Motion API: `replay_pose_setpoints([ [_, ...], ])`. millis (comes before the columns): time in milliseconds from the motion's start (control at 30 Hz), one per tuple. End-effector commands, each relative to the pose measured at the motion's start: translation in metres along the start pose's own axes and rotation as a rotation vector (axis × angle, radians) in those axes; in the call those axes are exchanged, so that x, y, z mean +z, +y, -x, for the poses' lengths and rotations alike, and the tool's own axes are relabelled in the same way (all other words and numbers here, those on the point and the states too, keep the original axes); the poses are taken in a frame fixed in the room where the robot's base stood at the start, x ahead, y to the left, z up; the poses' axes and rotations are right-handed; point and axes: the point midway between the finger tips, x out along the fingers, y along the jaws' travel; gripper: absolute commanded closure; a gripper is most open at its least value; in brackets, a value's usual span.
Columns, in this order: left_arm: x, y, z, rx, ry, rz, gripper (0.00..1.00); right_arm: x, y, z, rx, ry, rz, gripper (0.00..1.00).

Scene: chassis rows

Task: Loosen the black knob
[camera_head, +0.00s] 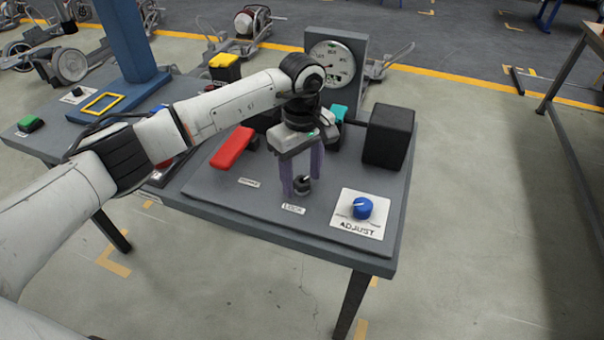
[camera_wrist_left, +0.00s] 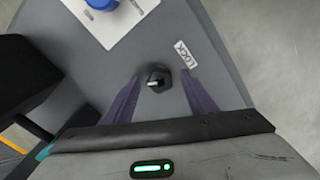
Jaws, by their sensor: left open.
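The black knob (camera_head: 302,184) stands on the grey bench top, just behind the LOCK label (camera_head: 293,209). In the left wrist view the knob (camera_wrist_left: 157,79) is dark with a light pointer mark. My left gripper (camera_head: 302,190) points down over the knob, with its two purple fingers on either side of it. In the left wrist view the fingers (camera_wrist_left: 158,88) are apart, and a gap shows between each finger and the knob. My right gripper is in neither view.
A blue knob (camera_head: 362,208) on a white ADJUST plate (camera_head: 345,226) is to the right. A red handle (camera_head: 232,148) lies to the left. A black block (camera_head: 388,136) and a dial gauge (camera_head: 332,65) stand behind. The bench's front edge (camera_head: 260,236) is close.

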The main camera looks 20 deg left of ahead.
Motion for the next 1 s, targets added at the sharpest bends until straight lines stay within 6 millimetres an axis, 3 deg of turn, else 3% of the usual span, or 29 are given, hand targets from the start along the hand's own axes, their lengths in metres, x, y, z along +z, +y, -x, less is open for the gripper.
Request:
replay_pose_setpoints([
  [267,0.0001,0.0003,-0.0017,0.001,0.000,0.000,0.49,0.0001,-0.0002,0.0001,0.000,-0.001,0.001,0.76],
  [500,0.0002,0.0003,-0.0014,0.001,0.000,0.000,0.89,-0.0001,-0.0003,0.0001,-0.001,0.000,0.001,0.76],
  [1000,-0.0001,0.0005,-0.0019,0.002,0.002,0.132,0.90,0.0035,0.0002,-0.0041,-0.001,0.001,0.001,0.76],
])
